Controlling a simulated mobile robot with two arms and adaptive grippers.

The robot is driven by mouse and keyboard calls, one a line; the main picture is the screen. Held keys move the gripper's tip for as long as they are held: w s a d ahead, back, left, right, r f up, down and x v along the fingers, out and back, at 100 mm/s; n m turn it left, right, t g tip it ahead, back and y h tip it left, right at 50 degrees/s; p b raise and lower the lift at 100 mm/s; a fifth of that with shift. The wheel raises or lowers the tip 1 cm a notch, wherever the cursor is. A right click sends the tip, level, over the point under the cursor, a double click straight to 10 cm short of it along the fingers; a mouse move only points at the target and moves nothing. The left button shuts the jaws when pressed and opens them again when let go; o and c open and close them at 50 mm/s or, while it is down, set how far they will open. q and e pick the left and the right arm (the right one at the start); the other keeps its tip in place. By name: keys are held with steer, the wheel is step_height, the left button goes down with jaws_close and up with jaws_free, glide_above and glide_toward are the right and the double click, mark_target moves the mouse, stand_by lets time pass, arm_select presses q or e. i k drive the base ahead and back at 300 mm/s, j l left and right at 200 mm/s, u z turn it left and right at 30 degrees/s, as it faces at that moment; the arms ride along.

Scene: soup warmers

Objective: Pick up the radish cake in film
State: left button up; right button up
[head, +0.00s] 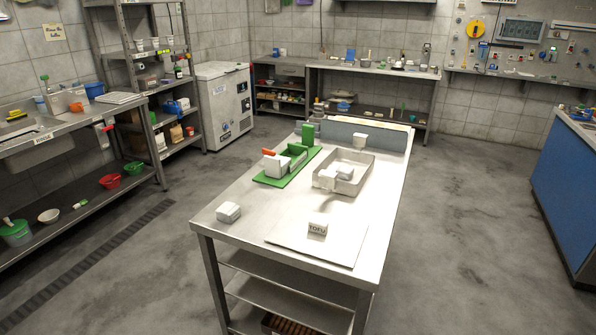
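A white block (229,212), which looks like the radish cake in film, lies alone near the front left corner of the steel table (240,233). Its wrapping is too small to make out clearly. Other pale blocks (344,172) sit in and at the edge of a metal tray (368,177) farther back, and I cannot tell whether one of them is the radish cake instead. Neither of my grippers is in view.
A green board (271,180) with a green box and a white block lies behind. The tabletop around the front left block is clear. Floor surrounds the table.

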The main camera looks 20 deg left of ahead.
mark_target(345, 173)
steer(key=i+l+u, duration=0.2)
steer(key=u, duration=0.2)
steer(key=i+l+u, duration=0.5)
steer(key=u, duration=0.25)
steer(key=i+l+u, duration=0.1)
steer(key=l+u, duration=0.25)
steer(key=l, duration=0.1)
